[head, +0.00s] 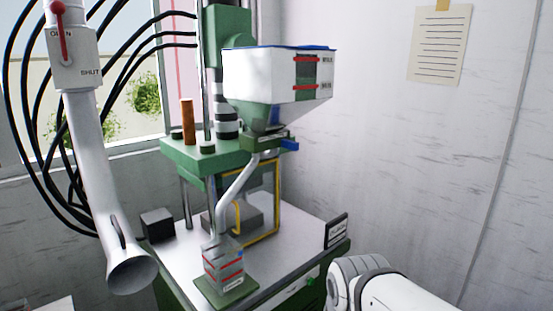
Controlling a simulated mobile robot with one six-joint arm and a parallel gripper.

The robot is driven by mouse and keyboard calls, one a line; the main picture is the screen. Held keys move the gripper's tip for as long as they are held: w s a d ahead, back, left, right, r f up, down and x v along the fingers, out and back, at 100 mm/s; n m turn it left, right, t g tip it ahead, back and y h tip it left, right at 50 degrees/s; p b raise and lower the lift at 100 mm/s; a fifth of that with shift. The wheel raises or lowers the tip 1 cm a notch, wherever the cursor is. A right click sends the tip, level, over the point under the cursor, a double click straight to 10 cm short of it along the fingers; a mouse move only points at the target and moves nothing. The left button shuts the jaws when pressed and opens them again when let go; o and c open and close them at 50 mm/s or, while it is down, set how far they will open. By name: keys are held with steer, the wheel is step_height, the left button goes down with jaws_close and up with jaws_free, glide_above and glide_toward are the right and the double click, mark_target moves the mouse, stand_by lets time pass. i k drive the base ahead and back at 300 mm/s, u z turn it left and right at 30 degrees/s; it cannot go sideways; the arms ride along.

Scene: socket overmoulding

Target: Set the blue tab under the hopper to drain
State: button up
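The blue tab (290,145) sticks out to the right under the hopper (262,78), at the green block below its funnel. The hopper is a pale box with a blue rim, red level marks and a tapered bottom. Any label for the tab's positions is too small to read. A pale tube (238,192) runs from under the hopper down to a small clear box with red marks (223,266) on a green base. A white rounded part of my arm shows at the bottom right. My gripper is not in view.
A green press with steel columns (186,205) stands on the machine table (295,225), with a yellow-framed guard (277,205). Space right of the hopper is clear up to the wall.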

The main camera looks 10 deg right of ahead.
mark_target(293, 146)
steer(key=u, duration=0.05)
steer(key=k, duration=1.1)
steer(key=z, duration=0.85)
steer(key=i, duration=1.8)
steer(key=u, duration=0.8)
